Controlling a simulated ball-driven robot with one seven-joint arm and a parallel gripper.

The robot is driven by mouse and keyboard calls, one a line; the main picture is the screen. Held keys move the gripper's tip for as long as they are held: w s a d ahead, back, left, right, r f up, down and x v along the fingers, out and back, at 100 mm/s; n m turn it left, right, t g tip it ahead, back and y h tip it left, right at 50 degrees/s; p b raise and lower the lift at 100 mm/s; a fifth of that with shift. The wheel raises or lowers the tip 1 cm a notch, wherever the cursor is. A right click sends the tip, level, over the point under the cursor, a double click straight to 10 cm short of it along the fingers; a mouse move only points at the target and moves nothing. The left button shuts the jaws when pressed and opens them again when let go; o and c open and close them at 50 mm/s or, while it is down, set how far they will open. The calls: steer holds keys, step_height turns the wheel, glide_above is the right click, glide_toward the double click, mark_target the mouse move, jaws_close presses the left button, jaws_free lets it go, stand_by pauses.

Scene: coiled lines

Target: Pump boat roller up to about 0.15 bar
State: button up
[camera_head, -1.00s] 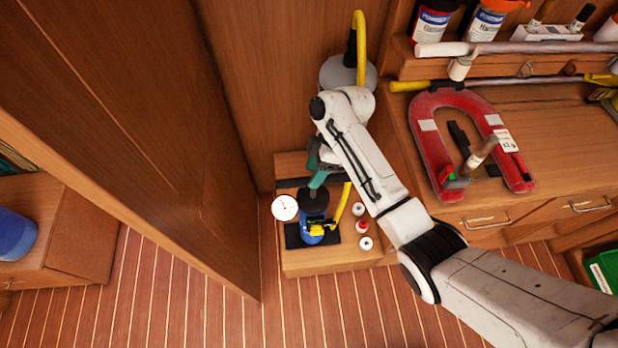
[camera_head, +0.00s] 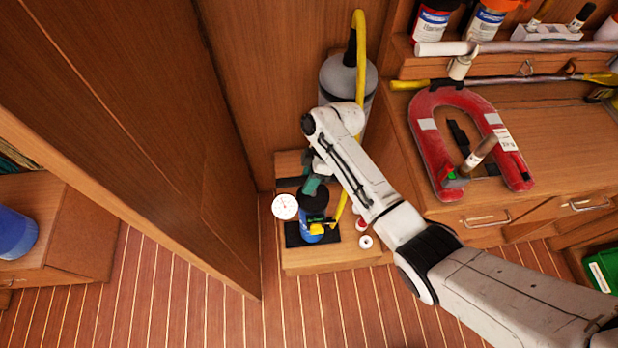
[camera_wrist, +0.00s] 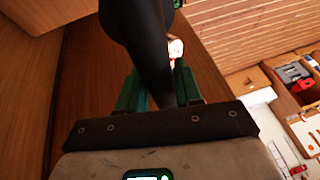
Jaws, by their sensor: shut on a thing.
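The pump (camera_head: 312,224) is a small upright cylinder with a blue body and a yellow fitting near its foot. It stands on a black plate on a low wooden step. My gripper (camera_head: 313,186) is right above the pump body. Its green fingers are shut on the dark pump handle, seen as a thick dark bar (camera_wrist: 150,50) between them in the wrist view. A round white gauge (camera_head: 285,207) is left of the pump; its reading is too small to tell. A yellow hose (camera_head: 360,60) runs to the top of a grey cylinder (camera_head: 340,80), seemingly the boat roller, partly hidden by my arm.
A large wooden panel (camera_head: 130,120) stands close on the left. At right, a bench holds a red horseshoe-shaped float (camera_head: 430,150) and bottles (camera_head: 432,20). A white roll (camera_head: 365,242) is right of the pump. The plank floor (camera_head: 190,310) in front is clear.

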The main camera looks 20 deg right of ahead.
jaws_close()
steer(key=shift+s+f+b, duration=0.1)
steer(key=shift+f+b, duration=1.5)
steer(key=shift+f, duration=0.4)
steer(key=o, duration=0.6)
jaws_free()
steer(key=b+v, duration=0.1)
steer(key=v, duration=0.9)
steer(key=shift+d+r, duration=0.2)
steer(key=shift+r, duration=0.15)
